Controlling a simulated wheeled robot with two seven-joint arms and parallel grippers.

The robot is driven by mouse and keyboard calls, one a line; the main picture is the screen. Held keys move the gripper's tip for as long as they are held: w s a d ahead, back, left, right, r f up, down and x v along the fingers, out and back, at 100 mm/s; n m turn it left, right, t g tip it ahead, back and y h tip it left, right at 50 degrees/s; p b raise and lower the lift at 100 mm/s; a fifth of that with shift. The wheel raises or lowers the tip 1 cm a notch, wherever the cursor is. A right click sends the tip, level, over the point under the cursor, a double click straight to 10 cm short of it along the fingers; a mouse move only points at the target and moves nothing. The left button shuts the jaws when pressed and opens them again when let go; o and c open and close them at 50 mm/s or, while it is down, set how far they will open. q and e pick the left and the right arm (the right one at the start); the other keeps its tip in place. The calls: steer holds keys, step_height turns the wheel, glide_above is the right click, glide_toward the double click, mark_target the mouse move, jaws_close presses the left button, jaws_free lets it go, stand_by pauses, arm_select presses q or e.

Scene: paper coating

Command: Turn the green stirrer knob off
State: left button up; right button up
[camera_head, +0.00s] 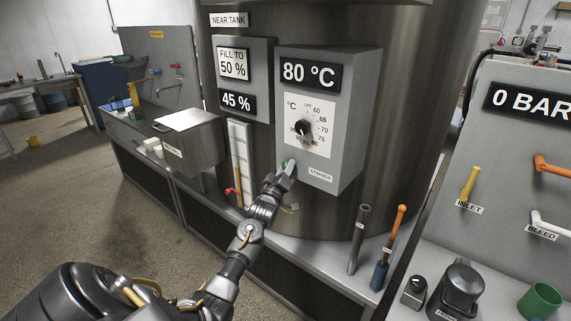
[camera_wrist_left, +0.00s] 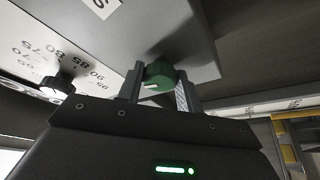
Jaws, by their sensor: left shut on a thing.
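The green stirrer knob (camera_wrist_left: 158,74) sits on the lower front of the grey control box (camera_head: 348,110), above and left of the STIRRER label (camera_head: 320,174). My left gripper (camera_head: 287,168) is at the knob, and in the left wrist view (camera_wrist_left: 160,88) its two fingers stand on either side of it, shut on it. A white mark shows on the knob's near side. In the head view the gripper hides most of the knob. My right gripper is in neither view.
A black temperature dial (camera_head: 303,127) is above the knob, under an 80 °C display (camera_head: 310,75). A level gauge (camera_head: 239,160) with a red valve is to the left. A grey rod (camera_head: 359,238) and an orange-topped tool (camera_head: 390,248) stand to the right.

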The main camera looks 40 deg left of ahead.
arm_select(q)
steer(key=shift+r+n+g+y+p, duration=0.15)
steer(key=shift+n+g+y+p, duration=0.3)
steer(key=shift+n+p, duration=0.95)
steer(key=shift+n+b, duration=0.4)
steer(key=shift+n, duration=0.1)
steer(key=o, duration=1)
steer(key=shift+b+v, duration=1.3)
steer(key=shift+v, duration=4.15)
